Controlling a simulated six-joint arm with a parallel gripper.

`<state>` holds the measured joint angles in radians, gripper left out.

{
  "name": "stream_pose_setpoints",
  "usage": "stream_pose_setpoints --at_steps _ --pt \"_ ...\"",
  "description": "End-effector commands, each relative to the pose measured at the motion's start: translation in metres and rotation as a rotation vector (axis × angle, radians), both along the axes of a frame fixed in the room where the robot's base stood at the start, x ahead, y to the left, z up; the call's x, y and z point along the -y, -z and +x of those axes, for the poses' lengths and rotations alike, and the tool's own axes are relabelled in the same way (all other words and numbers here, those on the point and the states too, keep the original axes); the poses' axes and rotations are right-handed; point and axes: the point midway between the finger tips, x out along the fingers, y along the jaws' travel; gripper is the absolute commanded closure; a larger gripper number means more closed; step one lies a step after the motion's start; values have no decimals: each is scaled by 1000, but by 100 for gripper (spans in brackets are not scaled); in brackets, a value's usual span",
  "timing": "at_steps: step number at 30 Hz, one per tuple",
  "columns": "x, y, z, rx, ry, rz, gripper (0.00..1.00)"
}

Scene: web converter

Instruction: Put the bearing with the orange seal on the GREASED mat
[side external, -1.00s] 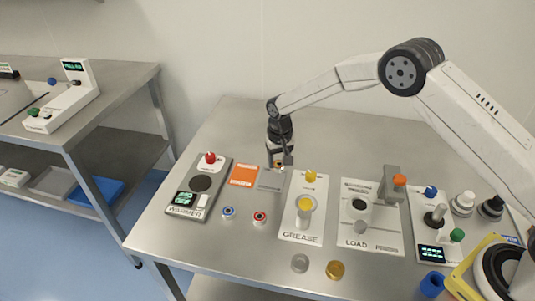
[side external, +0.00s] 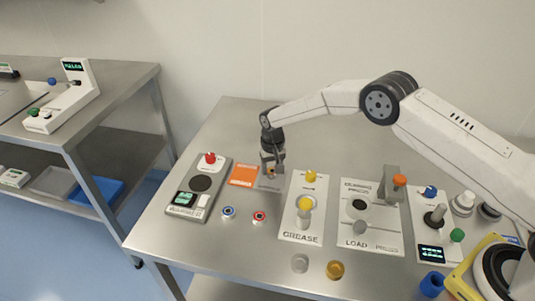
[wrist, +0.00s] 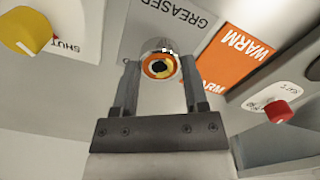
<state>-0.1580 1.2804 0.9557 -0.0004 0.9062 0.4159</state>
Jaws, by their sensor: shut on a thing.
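The bearing with the orange seal (wrist: 160,66) sits between the two fingers of my gripper (wrist: 160,72) in the wrist view, and the gripper is shut on it. The grey GREASED mat (wrist: 185,22) lies just beyond the bearing in that view. In the side view my gripper (side external: 271,172) points down over the GREASED mat (side external: 268,184), hiding part of it. I cannot tell whether the bearing touches the mat.
The orange WARM mat (side external: 243,175) lies left of the GREASED mat. A blue-ringed bearing (side external: 229,212) and a red-ringed bearing (side external: 260,217) stand in front. The warmer (side external: 199,187) is to the left, the GREASE station (side external: 303,232) to the right.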

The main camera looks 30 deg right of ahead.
Motion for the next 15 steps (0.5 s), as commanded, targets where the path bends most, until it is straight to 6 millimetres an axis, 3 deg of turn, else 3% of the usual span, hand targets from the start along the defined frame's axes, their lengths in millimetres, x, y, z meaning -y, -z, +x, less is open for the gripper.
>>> stream_pose_setpoints --at_steps 5,15 --pt "0 14 0 2 1 -1 100" --pt "0 16 0 3 1 -1 100"
